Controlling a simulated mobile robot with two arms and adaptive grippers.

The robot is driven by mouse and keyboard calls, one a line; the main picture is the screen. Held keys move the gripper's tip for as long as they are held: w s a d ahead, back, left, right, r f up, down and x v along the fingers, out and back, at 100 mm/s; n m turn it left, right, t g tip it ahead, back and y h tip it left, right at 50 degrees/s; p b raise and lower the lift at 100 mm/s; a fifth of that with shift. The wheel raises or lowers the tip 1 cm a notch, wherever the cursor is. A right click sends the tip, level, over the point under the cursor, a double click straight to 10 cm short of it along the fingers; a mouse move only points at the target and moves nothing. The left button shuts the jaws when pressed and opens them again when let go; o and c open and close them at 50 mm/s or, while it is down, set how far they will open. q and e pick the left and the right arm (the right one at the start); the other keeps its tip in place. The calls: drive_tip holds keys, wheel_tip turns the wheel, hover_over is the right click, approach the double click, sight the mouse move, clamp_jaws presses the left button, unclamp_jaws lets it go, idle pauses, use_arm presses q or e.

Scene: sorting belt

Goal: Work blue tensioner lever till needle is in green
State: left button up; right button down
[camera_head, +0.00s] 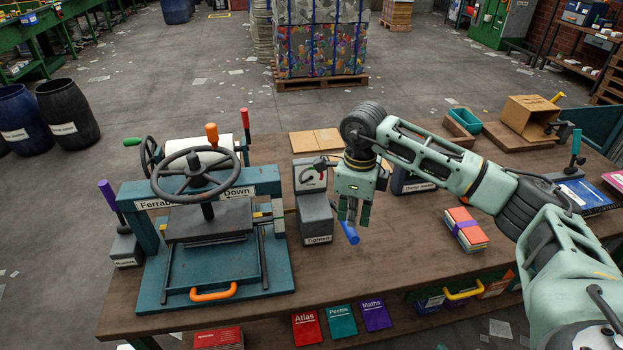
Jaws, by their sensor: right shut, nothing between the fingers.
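The blue lever (350,233) sticks out to the right of a dark grey box labelled "Tighten" (317,215) on the workbench. A small gauge (310,174) with a pale face stands just behind that box. Its needle and any green zone are too small to read, and my right gripper's wrist stands close to its right. My right gripper (353,217) points down with its fingers together and empty, just above the blue lever. I cannot tell whether the fingertips touch the lever. My left gripper is out of view.
A teal press (265,275) with a black handwheel (203,172) stands left of the box. A strapped book bundle (465,230) lies to the right. A teal bin (465,120) and a cardboard box (530,118) are at the back right.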

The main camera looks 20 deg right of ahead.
wheel_tip(320, 180, down, 10)
drive_tip(key=b, duration=0.7)
drive_tip(key=shift+r, duration=0.15)
idle(3.0)
drive_tip(key=shift+r+p, duration=4.35)
drive_tip(key=shift+r, duration=2.95)
